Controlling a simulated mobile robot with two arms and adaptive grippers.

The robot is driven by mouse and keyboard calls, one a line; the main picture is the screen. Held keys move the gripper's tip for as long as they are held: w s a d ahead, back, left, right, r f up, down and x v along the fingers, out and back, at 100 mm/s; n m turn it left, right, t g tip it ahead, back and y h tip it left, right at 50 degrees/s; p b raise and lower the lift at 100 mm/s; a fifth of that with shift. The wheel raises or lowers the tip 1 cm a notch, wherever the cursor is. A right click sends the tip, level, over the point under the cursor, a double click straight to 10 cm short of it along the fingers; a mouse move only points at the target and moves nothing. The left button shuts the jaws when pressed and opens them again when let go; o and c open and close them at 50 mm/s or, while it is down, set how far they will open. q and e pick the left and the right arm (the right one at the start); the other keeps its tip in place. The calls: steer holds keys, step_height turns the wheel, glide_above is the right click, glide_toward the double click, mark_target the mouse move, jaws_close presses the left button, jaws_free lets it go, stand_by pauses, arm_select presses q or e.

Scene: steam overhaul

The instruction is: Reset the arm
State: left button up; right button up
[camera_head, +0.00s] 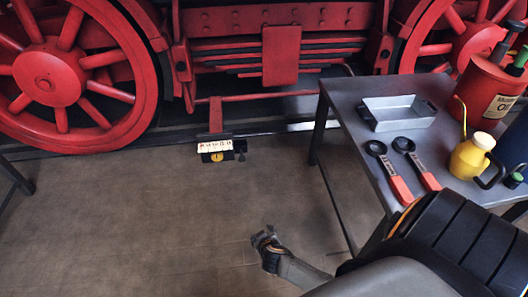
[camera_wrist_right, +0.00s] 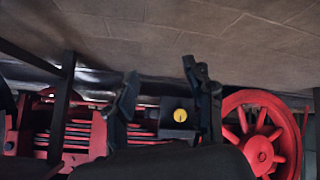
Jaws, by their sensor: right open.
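My right arm comes in from the lower right in the head view. Its gripper (camera_head: 265,240) is low over the bare floor, left of the table and well apart from it. In the right wrist view the two dark fingers of this gripper (camera_wrist_right: 162,95) stand apart with nothing held between them. My left gripper is not in view.
A grey table (camera_head: 350,150) at right carries a metal tray (camera_head: 398,112), two orange-handled tools (camera_head: 400,190), a yellow oil can (camera_head: 470,157) and a red oil container (camera_head: 490,88). Red locomotive wheels (camera_head: 60,75) and a small yellow-dial device (camera_head: 216,157) lie behind open floor.

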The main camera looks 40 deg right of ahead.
steer(key=shift+s+a, duration=0.2)
steer(key=shift+s, duration=0.4)
